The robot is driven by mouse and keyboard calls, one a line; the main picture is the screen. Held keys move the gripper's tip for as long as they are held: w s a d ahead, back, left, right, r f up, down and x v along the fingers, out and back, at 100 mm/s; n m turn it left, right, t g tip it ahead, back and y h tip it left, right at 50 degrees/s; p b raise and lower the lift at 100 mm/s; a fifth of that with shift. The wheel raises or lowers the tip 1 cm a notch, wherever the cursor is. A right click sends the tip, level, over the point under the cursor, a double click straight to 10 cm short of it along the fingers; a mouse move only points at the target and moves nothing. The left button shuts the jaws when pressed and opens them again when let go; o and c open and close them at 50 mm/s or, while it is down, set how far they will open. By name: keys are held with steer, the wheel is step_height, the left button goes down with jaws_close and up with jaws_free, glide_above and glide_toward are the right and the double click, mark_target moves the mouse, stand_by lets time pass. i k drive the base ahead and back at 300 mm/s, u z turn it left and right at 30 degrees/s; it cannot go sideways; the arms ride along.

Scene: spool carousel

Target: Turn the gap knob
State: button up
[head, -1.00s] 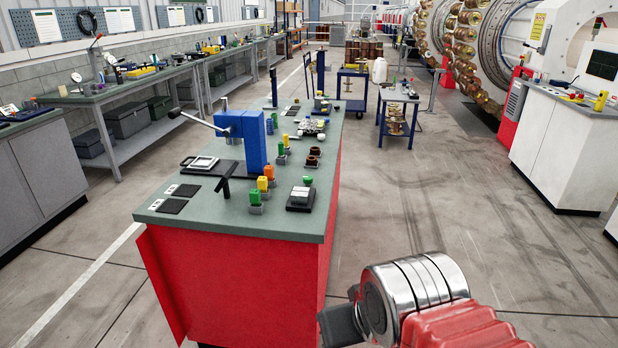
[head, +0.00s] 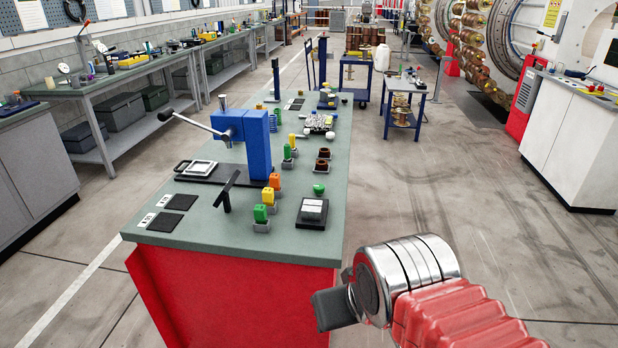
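I cannot tell which part is the gap knob. On the near green-topped bench (head: 200,232) stands a blue press (head: 257,142) with a long lever (head: 190,124) reaching left. A small green rounded knob-like piece (head: 319,189) sits behind a black block with a white top (head: 312,210). A black T-shaped handle (head: 228,188) stands at the press's front left. My arm, with silver rings and a red ribbed sleeve, crosses the lower right, in front of and right of the bench.
Green, orange and yellow blocks (head: 268,197) stand in small holders along the bench. A blue cart (head: 356,78) and a small table (head: 404,88) stand beyond. A white console (head: 575,138) is at right. The grey floor between bench and console is open.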

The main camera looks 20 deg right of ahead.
mark_target(319, 188)
steer(key=z, duration=0.05)
steer(key=i, duration=0.9)
